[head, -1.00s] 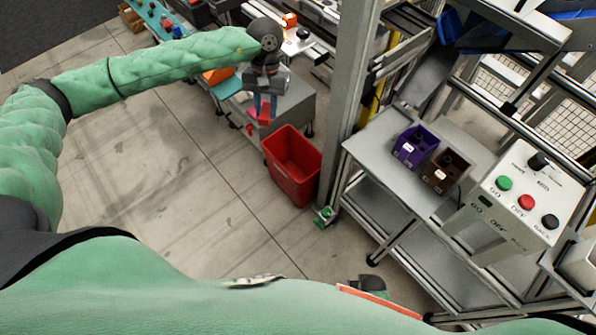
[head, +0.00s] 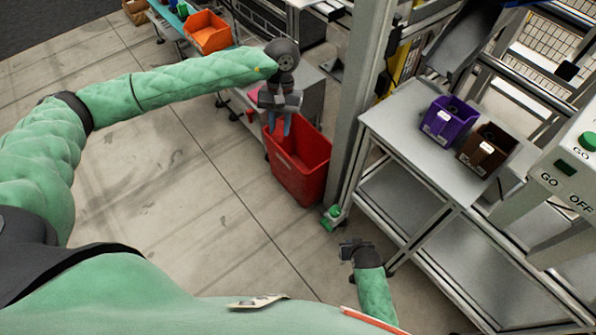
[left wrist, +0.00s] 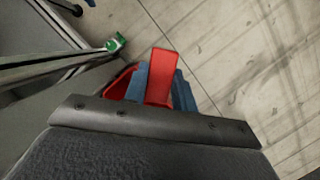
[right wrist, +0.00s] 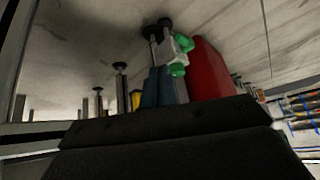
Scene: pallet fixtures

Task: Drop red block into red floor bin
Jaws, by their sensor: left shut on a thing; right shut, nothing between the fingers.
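The red floor bin (head: 300,175) stands on the floor beside a post, open at the top. My left gripper (head: 279,127) points down at the bin's far left rim in the head view, over or just short of its opening; I cannot tell which. In the left wrist view its blue fingers (left wrist: 160,90) are shut on the red block (left wrist: 162,70), and part of the red bin (left wrist: 119,84) shows beside them. In the head view the block is hard to tell from the bin. My right gripper (head: 350,247) is shut and empty, low near the rack; the bin also shows in the right wrist view (right wrist: 208,70).
A metal rack (head: 420,135) at the right holds a purple bin (head: 450,120) and a brown bin (head: 487,150). A grey post (head: 362,100) stands close to the red bin. An orange bin (head: 207,32) sits behind my left arm. The floor at left is clear.

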